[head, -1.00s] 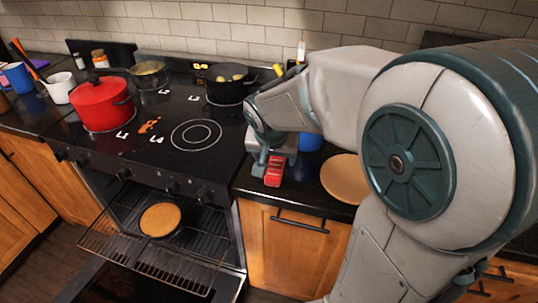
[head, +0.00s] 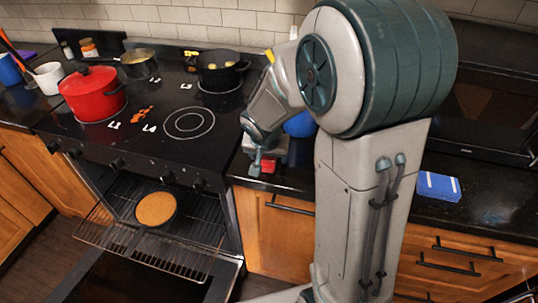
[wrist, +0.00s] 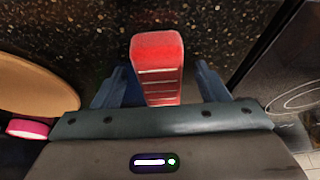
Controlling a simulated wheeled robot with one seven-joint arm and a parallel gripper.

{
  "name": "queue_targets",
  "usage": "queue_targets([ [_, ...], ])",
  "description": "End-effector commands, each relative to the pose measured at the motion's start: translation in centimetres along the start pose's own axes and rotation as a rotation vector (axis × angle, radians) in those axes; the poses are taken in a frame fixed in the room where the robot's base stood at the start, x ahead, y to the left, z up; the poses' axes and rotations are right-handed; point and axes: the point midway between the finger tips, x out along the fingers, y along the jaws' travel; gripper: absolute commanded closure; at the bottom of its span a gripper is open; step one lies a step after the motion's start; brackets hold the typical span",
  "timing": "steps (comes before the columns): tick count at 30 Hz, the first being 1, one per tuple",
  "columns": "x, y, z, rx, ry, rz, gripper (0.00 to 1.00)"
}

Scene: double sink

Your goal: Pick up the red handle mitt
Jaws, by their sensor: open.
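The red handle mitt (wrist: 157,62) lies on the dark speckled counter in the wrist view, its striped side toward the camera. My gripper (wrist: 160,85) is open, with one finger on each side of the mitt's near part and a visible gap on both sides. In the head view, the mitt (head: 268,165) is a small red patch at the counter's front edge, partly hidden by my gripper (head: 262,160). I cannot tell how far the fingertips are above the counter.
A round wooden board (wrist: 32,85) and a pink-rimmed object (wrist: 28,128) lie left in the wrist view. The stove (head: 165,150) holds a red pot (head: 92,96) and a black pot (head: 219,74). The open oven holds a pan (head: 156,208). A blue box (head: 439,186) is on the right counter.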

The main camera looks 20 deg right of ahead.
Motion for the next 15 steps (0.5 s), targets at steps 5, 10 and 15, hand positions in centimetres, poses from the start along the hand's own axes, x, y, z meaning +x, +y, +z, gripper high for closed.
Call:
queue_targets([
  [5, -0.03, 0.01, 0.00, 0.000, 0.000, 0.000, 0.49],
  [10, -0.03, 0.00, 0.01, 0.000, 0.000, 0.000, 0.86],
  [15, -0.05, -0.01, 0.00, -0.001, 0.000, 0.000, 0.86],
])
